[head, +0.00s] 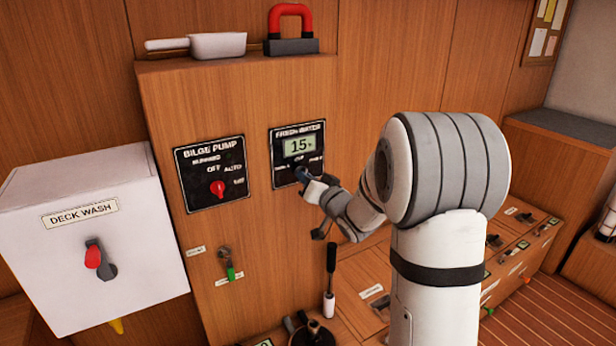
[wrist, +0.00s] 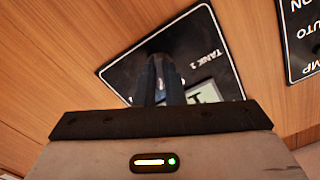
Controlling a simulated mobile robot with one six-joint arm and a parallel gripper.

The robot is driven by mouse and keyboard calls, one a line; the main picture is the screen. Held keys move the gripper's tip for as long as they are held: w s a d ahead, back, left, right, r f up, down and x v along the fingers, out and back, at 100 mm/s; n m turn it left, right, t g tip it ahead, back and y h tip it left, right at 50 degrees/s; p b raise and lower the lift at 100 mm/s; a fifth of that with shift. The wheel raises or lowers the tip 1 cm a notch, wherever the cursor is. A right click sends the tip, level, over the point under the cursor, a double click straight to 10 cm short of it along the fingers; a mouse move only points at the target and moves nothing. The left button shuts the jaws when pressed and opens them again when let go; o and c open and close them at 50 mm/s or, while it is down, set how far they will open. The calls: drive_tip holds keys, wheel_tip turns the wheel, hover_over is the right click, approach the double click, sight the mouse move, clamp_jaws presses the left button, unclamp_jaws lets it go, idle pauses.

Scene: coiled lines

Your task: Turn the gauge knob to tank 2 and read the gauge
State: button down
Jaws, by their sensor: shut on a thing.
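The fresh water panel (head: 285,177) is a black plate on the wooden cabinet front. Its gauge display (head: 297,146) is lit and reads 15 %. Small labels sit below the display, too small to read surely in the head view. My gripper (head: 305,178) is at the lower part of this panel, shut on the gauge knob, which my fingers mostly hide. In the wrist view, my gripper (wrist: 165,80) reaches onto the panel (wrist: 130,68), beside the TANK 2 label and a partly covered display (wrist: 206,92). I cannot tell where the knob points.
The bilge pump panel (head: 211,160) with a red knob (head: 217,188) is left of the gauge. A white deck wash box (head: 95,250) stands further left. A white scoop (head: 218,45) and a red-handled block (head: 291,45) lie on top. A black-handled lever (head: 331,262) stands below.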

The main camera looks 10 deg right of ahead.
drive_tip(key=shift+m+p, duration=0.5)
drive_tip(key=shift+m, duration=1.1)
drive_tip(key=c, duration=1.5)
unclamp_jaws()
drive_tip(key=v, duration=0.8)
drive_tip(key=shift+r, duration=0.1)
